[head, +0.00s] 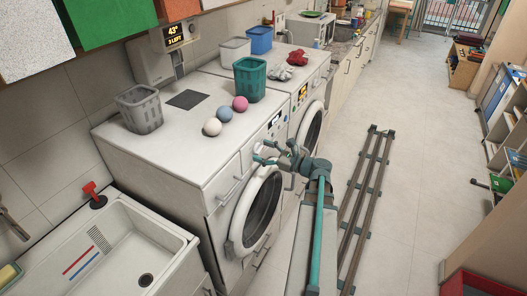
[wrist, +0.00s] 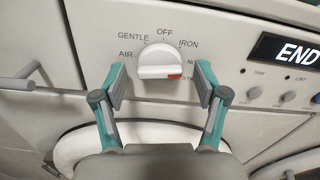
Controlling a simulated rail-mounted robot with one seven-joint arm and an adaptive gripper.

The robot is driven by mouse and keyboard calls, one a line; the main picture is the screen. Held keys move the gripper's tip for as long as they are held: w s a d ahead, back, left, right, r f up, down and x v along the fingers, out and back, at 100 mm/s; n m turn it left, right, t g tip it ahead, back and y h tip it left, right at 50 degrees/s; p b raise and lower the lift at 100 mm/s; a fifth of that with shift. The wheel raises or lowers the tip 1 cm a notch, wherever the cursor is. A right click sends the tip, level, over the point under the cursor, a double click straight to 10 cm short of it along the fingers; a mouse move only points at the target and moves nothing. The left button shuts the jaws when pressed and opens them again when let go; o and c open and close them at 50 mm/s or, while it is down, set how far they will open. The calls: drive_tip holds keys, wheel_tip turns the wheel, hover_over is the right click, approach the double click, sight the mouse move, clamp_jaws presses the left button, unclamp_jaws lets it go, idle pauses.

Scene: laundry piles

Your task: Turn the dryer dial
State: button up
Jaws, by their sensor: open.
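The dryer dial (wrist: 163,58) is a round white knob on a white panel in the wrist view. Labels AIR, GENTLE, OFF, IRON and others partly hidden by my right finger ring it. Its red mark is at the lower right, toward the partly hidden labels. My gripper (wrist: 162,84) is open, with one teal finger on each side of the dial and gaps showing; the fingertips look apart from it. In the head view my gripper (head: 266,152) is at the front of the nearer white machine (head: 165,150), above its round door.
A display (wrist: 289,50) reading END sits right of the dial, with small knobs below. A drawer handle (wrist: 20,78) sticks out at the left. The round door (head: 256,212) is below. Baskets and balls stand on the machines, and a sink (head: 100,245) is at the left.

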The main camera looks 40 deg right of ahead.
drive_tip(key=c, duration=1.1)
drive_tip(key=shift+c, duration=0.2)
drive_tip(key=shift+f+n+b, duration=0.15)
drive_tip(key=shift+n+b, duration=0.15)
drive_tip(key=shift+b, duration=0.25)
drive_tip(key=n+b, duration=1.5)
drive_tip(key=b, duration=0.6)
drive_tip(key=shift+r+n, duration=0.2)
drive_tip(key=shift+n, duration=0.1)
drive_tip(key=o, duration=1.1)
